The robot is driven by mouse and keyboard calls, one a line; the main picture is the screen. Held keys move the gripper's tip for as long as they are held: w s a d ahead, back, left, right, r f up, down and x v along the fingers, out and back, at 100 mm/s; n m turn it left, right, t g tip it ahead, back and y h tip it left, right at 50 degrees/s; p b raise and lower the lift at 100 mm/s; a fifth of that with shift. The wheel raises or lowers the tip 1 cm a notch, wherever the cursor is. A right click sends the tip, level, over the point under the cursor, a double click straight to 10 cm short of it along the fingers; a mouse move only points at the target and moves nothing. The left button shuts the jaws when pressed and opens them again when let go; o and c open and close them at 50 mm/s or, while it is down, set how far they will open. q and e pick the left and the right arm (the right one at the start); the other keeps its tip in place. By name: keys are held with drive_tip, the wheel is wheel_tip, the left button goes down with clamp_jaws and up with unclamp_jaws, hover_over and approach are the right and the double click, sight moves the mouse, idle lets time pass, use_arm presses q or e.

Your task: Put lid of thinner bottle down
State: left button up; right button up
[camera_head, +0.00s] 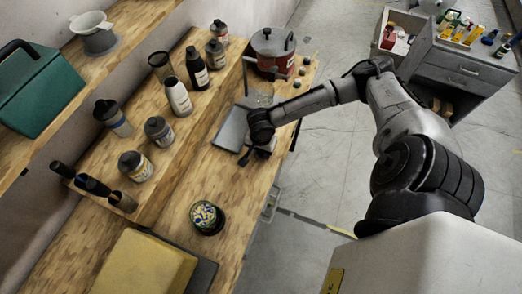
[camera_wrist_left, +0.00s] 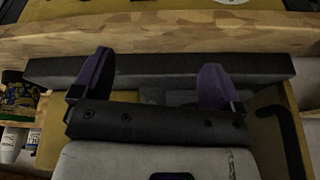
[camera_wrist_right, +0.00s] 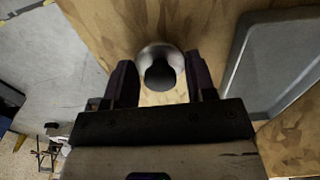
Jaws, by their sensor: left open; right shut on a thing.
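My right gripper (camera_head: 246,157) is low over the front of the wooden bench, beside a grey tray (camera_head: 232,128). In the right wrist view its fingers (camera_wrist_right: 162,82) stand on either side of a small round silver thing with a dark middle, which looks like the lid (camera_wrist_right: 160,68). They are shut on it, though the contact is partly hidden. I cannot tell which bottle is the thinner bottle. My left gripper (camera_wrist_left: 157,88) is open and empty in the left wrist view, below a wooden edge. It does not show in the head view.
Several bottles and cans, such as a white bottle (camera_head: 179,98), stand on the raised shelf. A red pot (camera_head: 272,50) is at the bench's far end. A round patterned tin (camera_head: 205,215) and a yellow case (camera_head: 148,265) are nearer. Bare bench lies between the tin and tray.

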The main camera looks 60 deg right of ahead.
drive_tip(key=shift+f, duration=0.35)
drive_tip(key=o, duration=0.9)
drive_tip(key=shift+f, duration=0.1)
